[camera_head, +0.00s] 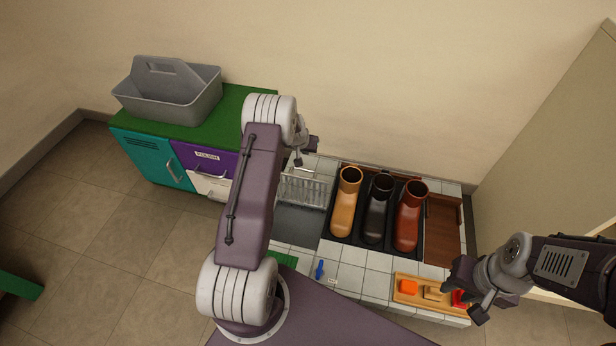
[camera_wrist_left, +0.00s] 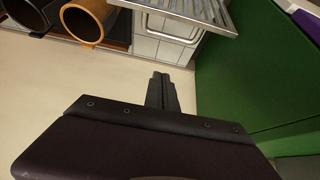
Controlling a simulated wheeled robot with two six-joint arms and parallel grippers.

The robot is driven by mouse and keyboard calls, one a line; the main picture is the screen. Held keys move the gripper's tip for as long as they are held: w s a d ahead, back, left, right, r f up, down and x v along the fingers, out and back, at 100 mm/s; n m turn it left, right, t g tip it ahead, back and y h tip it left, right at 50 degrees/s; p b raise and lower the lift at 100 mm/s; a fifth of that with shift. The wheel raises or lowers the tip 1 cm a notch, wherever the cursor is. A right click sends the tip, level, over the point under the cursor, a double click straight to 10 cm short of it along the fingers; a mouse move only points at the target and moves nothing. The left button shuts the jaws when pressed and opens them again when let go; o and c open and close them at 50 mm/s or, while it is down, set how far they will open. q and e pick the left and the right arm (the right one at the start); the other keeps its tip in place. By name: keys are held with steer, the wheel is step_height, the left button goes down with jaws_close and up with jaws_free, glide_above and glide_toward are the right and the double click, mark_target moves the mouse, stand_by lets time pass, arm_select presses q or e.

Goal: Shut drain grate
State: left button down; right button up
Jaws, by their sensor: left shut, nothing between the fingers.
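The drain grate (camera_head: 304,190) is a pale metal grid with parallel bars. It stands raised at the back of a dark open basin (camera_head: 297,226), left of the boots. Its slatted edge also shows at the top of the left wrist view (camera_wrist_left: 185,10). My left gripper (camera_head: 299,158) is shut and empty, behind and above the grate, near the wall. Its closed fingers show in the left wrist view (camera_wrist_left: 162,92), apart from the grate. My right gripper (camera_head: 464,304) is over the right end of a wooden tray; its fingertips are too unclear to judge.
Tan (camera_head: 346,205), black (camera_head: 377,210) and red-brown (camera_head: 410,218) boots stand right of the basin. The wooden tray (camera_head: 399,299) holds coloured blocks. A grey caddy (camera_head: 165,95) sits on the green cabinet top (camera_head: 232,110). A blue item (camera_head: 320,269) lies on the front tiles.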

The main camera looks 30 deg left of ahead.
arm_select(q)
step_height(320, 180, down, 9)
steer(key=b, duration=0.8)
steer(key=shift+w+a, duration=0.15)
steer(key=shift+w, duration=0.25)
